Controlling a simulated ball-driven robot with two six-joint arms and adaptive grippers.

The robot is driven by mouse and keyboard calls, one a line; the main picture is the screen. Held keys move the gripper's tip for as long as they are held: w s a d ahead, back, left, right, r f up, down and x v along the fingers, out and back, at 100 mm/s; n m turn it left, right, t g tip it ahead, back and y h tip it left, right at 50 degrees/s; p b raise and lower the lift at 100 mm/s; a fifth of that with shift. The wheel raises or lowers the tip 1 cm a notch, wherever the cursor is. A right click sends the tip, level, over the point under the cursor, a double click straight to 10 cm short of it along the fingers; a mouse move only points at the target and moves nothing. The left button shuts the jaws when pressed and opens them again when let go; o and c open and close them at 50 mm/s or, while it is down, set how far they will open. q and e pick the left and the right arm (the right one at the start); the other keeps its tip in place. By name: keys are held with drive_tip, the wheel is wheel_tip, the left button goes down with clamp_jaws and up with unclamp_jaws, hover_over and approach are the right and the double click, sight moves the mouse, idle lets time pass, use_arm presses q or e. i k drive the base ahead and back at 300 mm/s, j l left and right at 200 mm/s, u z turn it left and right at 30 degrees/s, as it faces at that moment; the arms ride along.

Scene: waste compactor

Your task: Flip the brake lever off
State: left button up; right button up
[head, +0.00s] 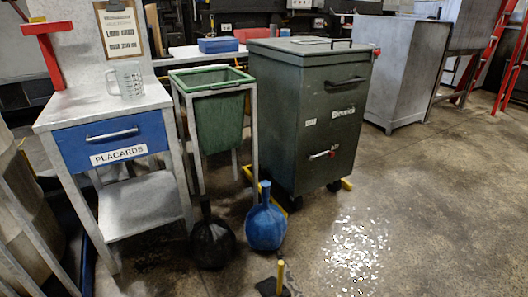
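A dark green wheeled compactor bin (300,110) stands in the middle of the head view. A dark bar handle (347,83) sits higher on the same front. A short yellow post on a black base (281,277) stands on the floor at the bottom edge; I cannot tell what it is. Neither of my grippers is in view.
A blue-drawer table (110,137) with a clear jug (126,79) stands at the left, beside a green bin (219,117) in a frame. Floor at the right is open, with a shiny patch (356,250).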

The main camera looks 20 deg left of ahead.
sight(332, 154)
drive_tip(key=u, duration=0.3)
drive_tip(key=i+l, duration=0.65)
drive_tip(key=i+l+z, duration=0.1)
drive_tip(key=i+l, duration=0.5)
drive_tip(key=i, duration=0.2)
drive_tip(key=i+l, duration=0.55)
drive_tip(key=i, duration=0.15)
drive_tip(key=l+z, duration=0.05)
